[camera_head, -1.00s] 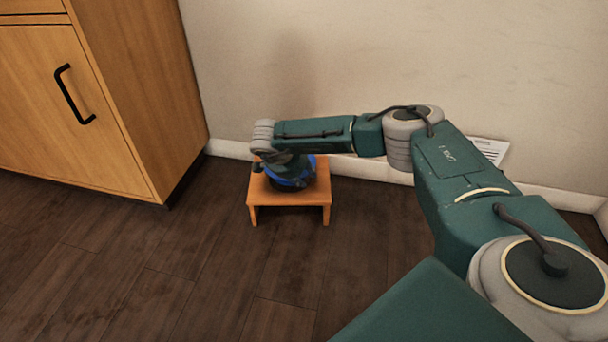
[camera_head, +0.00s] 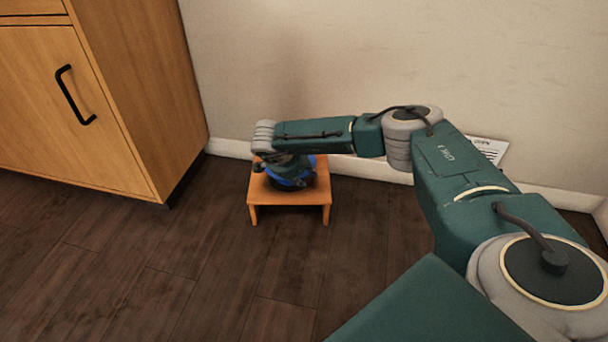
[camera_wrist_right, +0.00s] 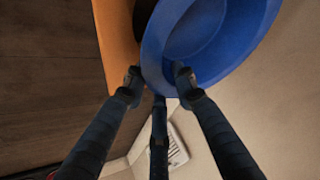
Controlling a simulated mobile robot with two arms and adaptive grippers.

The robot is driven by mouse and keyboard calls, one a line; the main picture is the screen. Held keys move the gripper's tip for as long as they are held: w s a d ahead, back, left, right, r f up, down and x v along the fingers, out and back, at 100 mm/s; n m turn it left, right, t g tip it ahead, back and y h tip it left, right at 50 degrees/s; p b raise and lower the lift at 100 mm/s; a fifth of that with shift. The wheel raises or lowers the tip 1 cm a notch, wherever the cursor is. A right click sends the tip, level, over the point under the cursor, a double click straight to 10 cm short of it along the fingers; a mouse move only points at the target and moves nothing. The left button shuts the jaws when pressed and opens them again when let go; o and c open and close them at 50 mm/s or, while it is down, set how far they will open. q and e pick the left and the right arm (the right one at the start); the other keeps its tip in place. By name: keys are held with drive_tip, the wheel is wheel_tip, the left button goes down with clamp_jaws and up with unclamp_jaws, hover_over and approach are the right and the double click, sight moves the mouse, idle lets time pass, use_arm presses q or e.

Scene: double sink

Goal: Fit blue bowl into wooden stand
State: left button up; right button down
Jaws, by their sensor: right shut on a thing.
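The wooden stand (camera_head: 290,198) is a small orange-brown stool on the floor near the wall. It also shows at the top of the right wrist view (camera_wrist_right: 118,45). The blue bowl (camera_head: 309,165) is at the stand's top, mostly hidden by my right gripper and wrist. In the right wrist view the blue bowl (camera_wrist_right: 235,62) fills the upper middle, with its rim between the fingers. My right gripper (camera_wrist_right: 156,82) is shut on the bowl's rim. A dark round area shows beside the bowl at the stand. I cannot tell how deep the bowl sits. My left gripper is not in view.
A wooden cabinet (camera_head: 90,110) with a black handle stands at the left. The wall (camera_head: 290,60) is close behind the stand. A white printed sheet (camera_head: 488,149) is by the wall behind my arm. The dark wood floor (camera_head: 200,260) in front is clear.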

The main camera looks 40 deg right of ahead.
drive_tip(key=shift+p, duration=0.35)
drive_tip(key=shift+f+b, duration=0.6)
drive_tip(key=shift+f, duration=0.45)
drive_tip(key=c, duration=1.3)
unclamp_jaws()
drive_tip(key=v, duration=1.2)
